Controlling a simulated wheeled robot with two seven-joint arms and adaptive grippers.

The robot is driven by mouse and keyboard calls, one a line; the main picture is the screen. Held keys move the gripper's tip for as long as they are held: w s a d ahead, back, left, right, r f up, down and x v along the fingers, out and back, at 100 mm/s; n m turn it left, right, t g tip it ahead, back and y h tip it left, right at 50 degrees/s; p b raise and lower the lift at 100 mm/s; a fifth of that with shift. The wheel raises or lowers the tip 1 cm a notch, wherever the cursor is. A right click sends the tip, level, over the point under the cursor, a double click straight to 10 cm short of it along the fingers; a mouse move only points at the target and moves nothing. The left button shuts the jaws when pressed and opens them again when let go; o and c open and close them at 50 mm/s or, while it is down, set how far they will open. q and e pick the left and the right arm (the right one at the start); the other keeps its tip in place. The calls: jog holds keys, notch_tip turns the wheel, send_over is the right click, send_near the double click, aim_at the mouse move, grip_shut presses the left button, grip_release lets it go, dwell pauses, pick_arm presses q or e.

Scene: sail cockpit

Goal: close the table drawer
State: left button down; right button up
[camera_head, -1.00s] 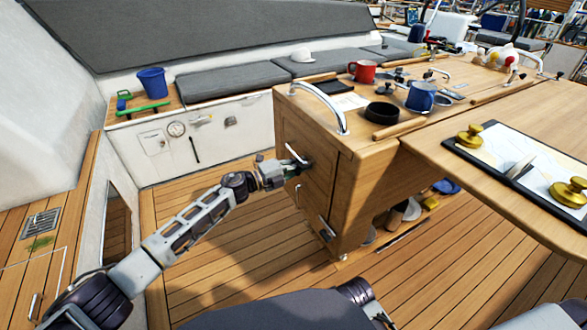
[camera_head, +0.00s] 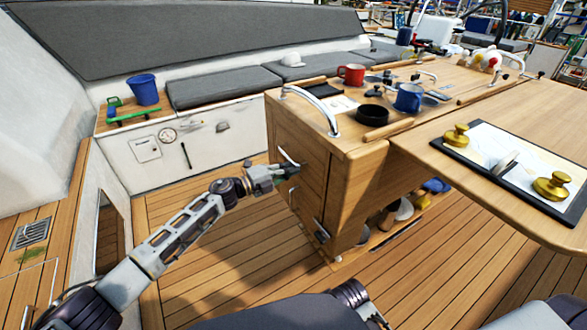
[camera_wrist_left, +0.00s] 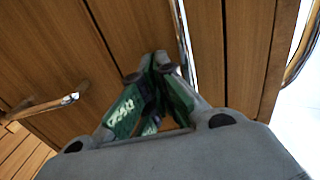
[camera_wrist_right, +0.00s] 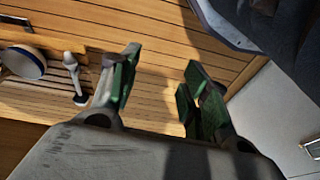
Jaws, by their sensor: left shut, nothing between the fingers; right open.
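The wooden table (camera_head: 355,151) stands right of centre in the head view. Its near-left end has a wooden front panel (camera_head: 312,172) with a chrome handle (camera_head: 288,157); whether the drawer stands out from the table is hard to tell. My left gripper (camera_head: 287,171) is shut and empty, its tips at the panel just below that handle. In the left wrist view the shut fingertips (camera_wrist_left: 155,62) are close to the wood, beside a chrome bar (camera_wrist_left: 182,38); contact is unclear. My right gripper (camera_wrist_right: 158,70) is open and empty above the deck in the right wrist view.
A second handle (camera_head: 319,228) sits lower on the end panel. A chrome rail (camera_head: 318,104) rises at the table's corner. A red mug (camera_head: 351,74), blue mug (camera_head: 409,98) and black bowl (camera_head: 373,115) stand on top. The deck (camera_head: 235,255) left of the table is clear.

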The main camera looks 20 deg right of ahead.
pick_arm(q)
jog(key=p+v, duration=0.2)
jog(key=v, duration=1)
pick_arm(e)
jog(key=s+f, duration=0.2)
jog(key=f, duration=0.1)
jog(key=shift+f+g, duration=0.15)
jog(key=shift+g, duration=0.25)
pick_arm(q)
jog(key=shift+a, duration=0.15)
pick_arm(e)
jog(key=shift+w+a+r, duration=0.1)
jog(key=shift+w+r, duration=0.1)
jog(key=shift+w, duration=0.05)
